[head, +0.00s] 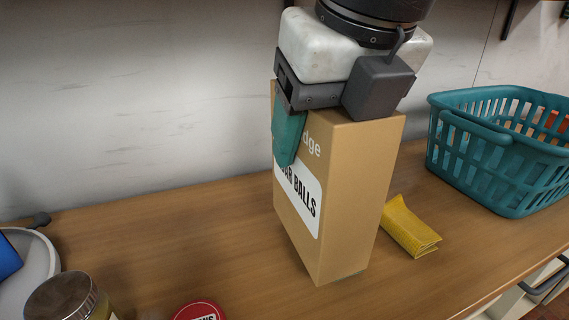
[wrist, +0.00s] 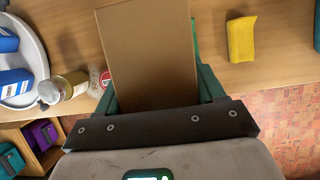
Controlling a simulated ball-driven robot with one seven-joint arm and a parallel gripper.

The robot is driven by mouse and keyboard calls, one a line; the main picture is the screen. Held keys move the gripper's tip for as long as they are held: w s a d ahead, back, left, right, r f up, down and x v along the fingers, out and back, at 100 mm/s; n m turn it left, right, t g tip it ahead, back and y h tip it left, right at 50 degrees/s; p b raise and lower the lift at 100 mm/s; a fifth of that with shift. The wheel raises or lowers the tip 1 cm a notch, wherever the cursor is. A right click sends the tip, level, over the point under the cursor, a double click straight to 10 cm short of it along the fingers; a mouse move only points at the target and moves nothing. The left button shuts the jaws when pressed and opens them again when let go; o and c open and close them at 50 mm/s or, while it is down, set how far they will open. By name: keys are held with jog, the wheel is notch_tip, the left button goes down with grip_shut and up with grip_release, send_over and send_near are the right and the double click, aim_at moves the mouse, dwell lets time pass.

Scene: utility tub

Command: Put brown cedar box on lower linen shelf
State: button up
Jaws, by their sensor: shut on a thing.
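The brown cedar box (head: 345,205) is a tall tan carton with a white label reading "BALLS" on its side. My gripper (head: 300,130) is shut on its upper part from above, with a teal finger over the labelled face. The box stands upright over the wooden surface; whether its base touches the wood I cannot tell. In the wrist view the box (wrist: 148,50) fills the space between the teal fingers of my gripper (wrist: 160,95). No shelf is clearly identifiable as the lower linen shelf.
A yellow folded cloth (head: 410,227) lies right of the box, before a teal basket (head: 480,165). At left are a white round tray (head: 40,262) with blue items, a metal-lidded jar (head: 62,298) and a red-lidded tin (head: 199,311). A pale wall stands behind.

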aim_at(286, 185)
jog(key=w+a+f, duration=0.1)
jog(key=f, duration=0.1)
jog(key=w+a+f+b, duration=0.1)
jog(key=w+f, duration=0.1)
jog(key=w+a+f, duration=0.1)
jog(key=w+f, duration=0.1)
jog(key=shift+f, duration=0.15)
jog(key=shift+w+a+f+b, duration=0.15)
jog(key=shift+f+b, duration=0.5)
jog(key=shift+f, duration=1.1)
jog(key=o, duration=1.6)
